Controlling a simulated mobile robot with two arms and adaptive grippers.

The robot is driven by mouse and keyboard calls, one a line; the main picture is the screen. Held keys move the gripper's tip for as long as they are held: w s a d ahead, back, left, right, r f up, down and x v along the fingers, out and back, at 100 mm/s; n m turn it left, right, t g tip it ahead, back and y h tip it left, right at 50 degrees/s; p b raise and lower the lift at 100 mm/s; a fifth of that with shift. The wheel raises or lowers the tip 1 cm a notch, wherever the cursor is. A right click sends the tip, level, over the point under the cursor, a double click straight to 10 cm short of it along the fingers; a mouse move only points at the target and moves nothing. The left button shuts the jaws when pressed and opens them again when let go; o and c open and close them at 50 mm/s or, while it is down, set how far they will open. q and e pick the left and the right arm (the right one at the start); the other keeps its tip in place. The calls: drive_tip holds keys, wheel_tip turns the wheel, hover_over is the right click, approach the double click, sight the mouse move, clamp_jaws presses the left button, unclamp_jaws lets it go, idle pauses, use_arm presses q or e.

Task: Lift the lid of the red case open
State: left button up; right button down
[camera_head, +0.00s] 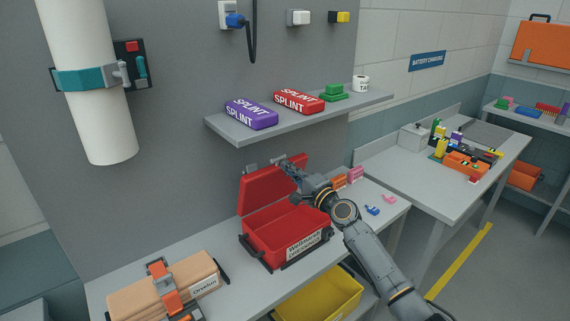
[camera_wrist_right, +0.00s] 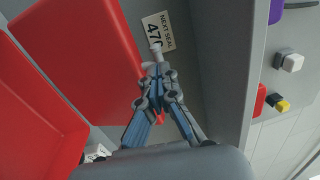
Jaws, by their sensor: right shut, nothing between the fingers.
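The red case (camera_head: 285,233) stands on the grey bench with its lid (camera_head: 266,188) raised and leaning back toward the wall. The inside of the case is exposed and looks empty. A white label is on its front. My right gripper (camera_head: 291,161) is shut and empty at the upper right edge of the lid, and its arm hides part of the lid's right side. In the right wrist view, my shut fingers (camera_wrist_right: 157,72) are beside the red lid (camera_wrist_right: 85,50); I cannot tell whether they touch it. My left gripper is not in view.
A shelf (camera_head: 230,130) with splint packs overhangs behind the case. A tan case (camera_head: 190,278) with orange straps is at left, and a yellow bin (camera_head: 320,297) sits below the bench front. Small pink and blue items (camera_head: 373,210) lie at right. A label (camera_wrist_right: 158,31) is beyond my fingers.

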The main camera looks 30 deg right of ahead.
drive_tip(key=shift+w, duration=0.85)
drive_tip(key=shift+r, duration=0.1)
